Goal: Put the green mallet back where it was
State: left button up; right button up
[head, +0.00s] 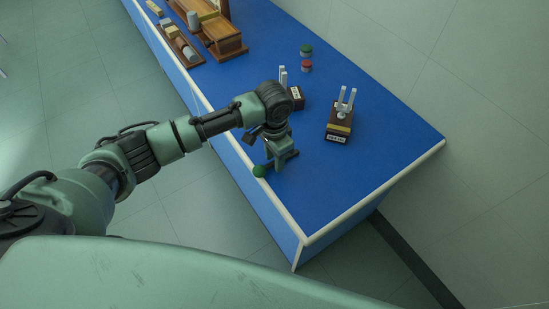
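The green mallet's round green head (260,171) shows at the front edge of the blue bench, just left of my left gripper (277,160). A dark bar, which looks like its handle, runs right from the gripper. My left gripper points down and appears shut on the mallet's handle; its fingertips are small and partly hidden. Whether the mallet touches the bench top cannot be told. My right gripper is not in view.
On the blue bench (350,185), a tuning fork on a wooden box (338,130) stands to the right. Another fork box (297,97) is partly behind my arm. A red-topped piece (306,66), a green-topped piece (306,50) and a wooden stand (222,42) are farther back. The near right end is clear.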

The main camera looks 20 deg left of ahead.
pick_arm(q)
notch_tip(320, 180, up, 12)
jog(key=b, duration=0.1)
jog(key=shift+f, duration=0.15)
dwell(0.5)
